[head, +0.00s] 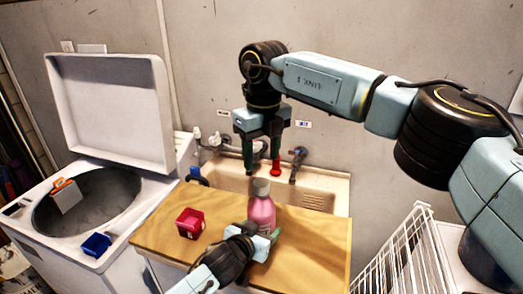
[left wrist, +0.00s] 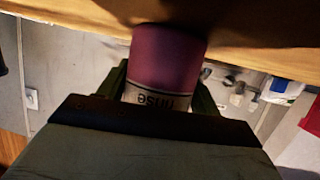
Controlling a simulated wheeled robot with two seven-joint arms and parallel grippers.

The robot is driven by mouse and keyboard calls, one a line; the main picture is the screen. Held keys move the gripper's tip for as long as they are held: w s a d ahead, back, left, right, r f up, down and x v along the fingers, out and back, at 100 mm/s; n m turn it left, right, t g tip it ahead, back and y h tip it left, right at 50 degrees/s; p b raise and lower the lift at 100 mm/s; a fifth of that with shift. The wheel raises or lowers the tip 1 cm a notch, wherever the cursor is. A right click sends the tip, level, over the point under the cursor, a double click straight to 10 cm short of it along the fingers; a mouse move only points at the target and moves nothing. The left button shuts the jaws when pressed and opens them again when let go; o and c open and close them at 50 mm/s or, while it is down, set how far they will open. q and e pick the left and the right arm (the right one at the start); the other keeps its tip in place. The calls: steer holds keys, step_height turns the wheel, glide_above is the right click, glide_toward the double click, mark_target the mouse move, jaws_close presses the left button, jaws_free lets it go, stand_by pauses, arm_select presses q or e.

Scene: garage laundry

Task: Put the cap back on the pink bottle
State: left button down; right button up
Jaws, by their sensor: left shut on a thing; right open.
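The pink bottle (head: 262,213) stands upright on the wooden board (head: 325,240) in front of the sink. A grey cap-like piece (head: 261,187) sits on its top; I cannot tell how firmly it is seated. My left gripper (head: 262,234) is shut on the bottle's lower body. In the left wrist view the bottle (left wrist: 165,65) shows between the fingers, its "rinse" label upside down. My right gripper (head: 262,165) is open and empty, pointing down above the grey piece, apart from it.
A red open box (head: 190,222) sits on the board, left of the bottle. The sink (head: 322,190) with taps lies behind. At left is an open washer (head: 110,268) with a blue container (head: 97,244) on its edge. A white wire rack (head: 410,250) stands at right.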

mark_target(261, 182)
steer(key=n, duration=0.7)
steer(key=shift+r, duration=0.25)
steer(key=shift+f, duration=0.15)
steer(key=shift+f, duration=3.9)
steer(key=shift+c, duration=0.4)
steer(key=c, duration=0.9)
steer(key=shift+m, duration=0.9)
steer(key=shift+c, duration=0.2)
steer(key=o, duration=1.2)
steer(key=shift+c, duration=0.2)
